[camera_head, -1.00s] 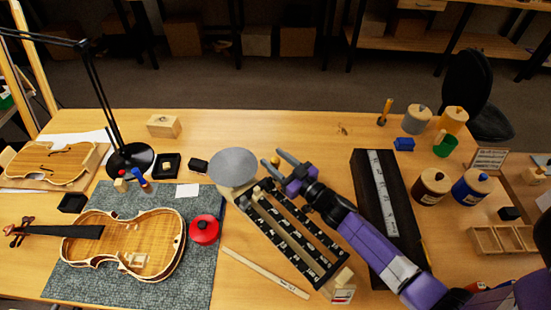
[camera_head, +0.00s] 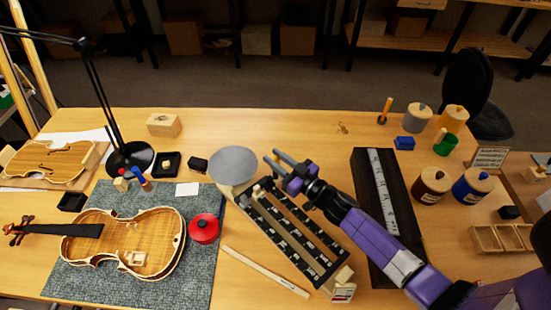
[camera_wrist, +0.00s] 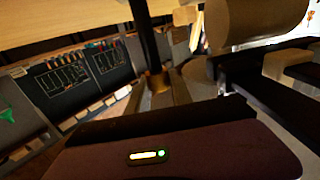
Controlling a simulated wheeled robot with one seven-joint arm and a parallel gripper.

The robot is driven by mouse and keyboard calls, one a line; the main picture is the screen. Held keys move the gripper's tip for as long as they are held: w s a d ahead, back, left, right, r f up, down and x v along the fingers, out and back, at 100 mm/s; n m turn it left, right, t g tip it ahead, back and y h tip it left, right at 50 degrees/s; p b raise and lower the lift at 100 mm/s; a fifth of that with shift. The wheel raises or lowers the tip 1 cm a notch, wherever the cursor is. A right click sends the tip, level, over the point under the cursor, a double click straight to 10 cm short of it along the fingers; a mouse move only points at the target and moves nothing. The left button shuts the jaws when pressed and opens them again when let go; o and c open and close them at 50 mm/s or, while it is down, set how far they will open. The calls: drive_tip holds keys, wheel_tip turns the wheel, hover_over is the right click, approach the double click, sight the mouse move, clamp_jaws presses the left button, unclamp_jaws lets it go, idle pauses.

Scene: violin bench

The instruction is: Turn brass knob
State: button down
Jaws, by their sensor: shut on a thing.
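The brass knob belongs beside the round grey disc (camera_head: 234,165) at the far end of a long black slotted fixture (camera_head: 297,232). In the head view my gripper (camera_head: 271,157) reaches in from the right, its grey fingers just right of the disc and closed around the knob's place. The fingers mostly hide the knob there. In the wrist view a small brass-coloured part (camera_wrist: 157,82) shows near the dark fingers; its shape and how it is turned cannot be made out.
A violin body (camera_head: 125,240) and a red round pot (camera_head: 204,229) lie on the grey mat at left. A thin wooden strip (camera_head: 262,270) lies near the fixture. The table behind the disc is mostly clear.

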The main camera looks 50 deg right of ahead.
drive_tip(key=shift+f+n+y, duration=0.1)
drive_tip(key=shift+n+y, duration=0.3)
drive_tip(key=shift+y, duration=0.2)
drive_tip(key=n+y+b, duration=0.2)
drive_tip(key=y, duration=0.1)
drive_tip(key=shift+f, duration=0.1)
drive_tip(key=n+y+b, duration=0.1)
drive_tip(key=y+b, duration=0.1)
drive_tip(key=n+g+y+b, duration=0.1)
drive_tip(key=y+b, duration=0.1)
drive_tip(key=b, duration=0.1)
drive_tip(key=shift+f+n, duration=0.2)
drive_tip(key=shift+n, duration=0.2)
drive_tip(key=n+g+y+b, duration=0.2)
drive_tip(key=y+b, duration=0.1)
drive_tip(key=shift+b, duration=0.35)
drive_tip(key=shift+r+n+g+y+b, duration=0.3)
drive_tip(key=shift+n+g+y+b, duration=0.45)
drive_tip(key=shift+y+b, duration=0.45)
drive_tip(key=shift+r+n, duration=0.1)
drive_tip(key=shift+n, duration=0.15)
drive_tip(key=c, duration=1.1)
unclamp_jaws()
drive_tip(key=shift+c, duration=0.2)
